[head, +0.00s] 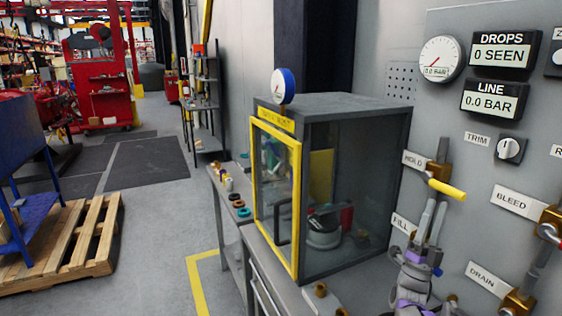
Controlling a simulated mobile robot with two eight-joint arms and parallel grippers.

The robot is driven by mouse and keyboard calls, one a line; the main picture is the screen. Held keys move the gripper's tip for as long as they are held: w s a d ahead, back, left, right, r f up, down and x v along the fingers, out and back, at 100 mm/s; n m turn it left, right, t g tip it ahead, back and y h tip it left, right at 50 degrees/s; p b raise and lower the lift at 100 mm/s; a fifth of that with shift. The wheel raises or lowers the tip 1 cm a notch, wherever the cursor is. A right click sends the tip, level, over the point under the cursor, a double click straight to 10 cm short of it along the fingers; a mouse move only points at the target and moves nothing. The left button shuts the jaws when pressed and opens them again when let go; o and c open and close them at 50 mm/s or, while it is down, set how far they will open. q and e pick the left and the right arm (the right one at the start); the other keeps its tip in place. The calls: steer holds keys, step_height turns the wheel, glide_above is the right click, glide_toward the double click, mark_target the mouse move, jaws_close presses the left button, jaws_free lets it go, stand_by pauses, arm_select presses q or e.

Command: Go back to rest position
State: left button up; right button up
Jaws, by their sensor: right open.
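My right gripper (436,207) reaches up from the bottom right, with its grey fingers pointing up in front of the wall panel. It is open, with its fingertips just below the yellow lever (447,190) of the HOLD valve (438,160). I cannot tell whether they touch the lever. Nothing shows between the fingers. The arm below it hides part of the panel near the FILL label (402,224). My left gripper is not in view.
A glass cabinet (355,103) with a yellow-framed door (297,215) stands left of my right arm; the door looks shut. The BLEED valve (552,217) and DRAIN valve (516,302) are to the right.

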steer(key=w+a+f+n+g+y+p, duration=0.1)
steer(key=a+f+n+y, duration=0.1)
steer(key=a+n+y, duration=0.6)
steer(key=a+f+n+g+y+p, duration=0.15)
steer(key=a+n+y, duration=0.25)
steer(key=n+y, duration=0.45)
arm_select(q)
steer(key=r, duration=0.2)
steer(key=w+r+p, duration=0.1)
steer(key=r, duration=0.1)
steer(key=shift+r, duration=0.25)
arm_select(e)
steer(key=s+a+f+n+g+y, duration=0.2)
steer(key=s+a+f+g, duration=0.2)
steer(key=s+f+g, duration=0.3)
steer(key=s+a+f+n+g+y, duration=0.3)
steer(key=s+a+f+g, duration=0.2)
steer(key=s+f, duration=1.3)
steer(key=s+g, duration=0.2)
steer(key=s, duration=0.5)
steer(key=shift+a+g, duration=0.2)
steer(key=shift+g, duration=0.15)
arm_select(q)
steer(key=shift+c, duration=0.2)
arm_select(e)
steer(key=shift+f+n, duration=0.15)
steer(key=shift+n, duration=0.1)
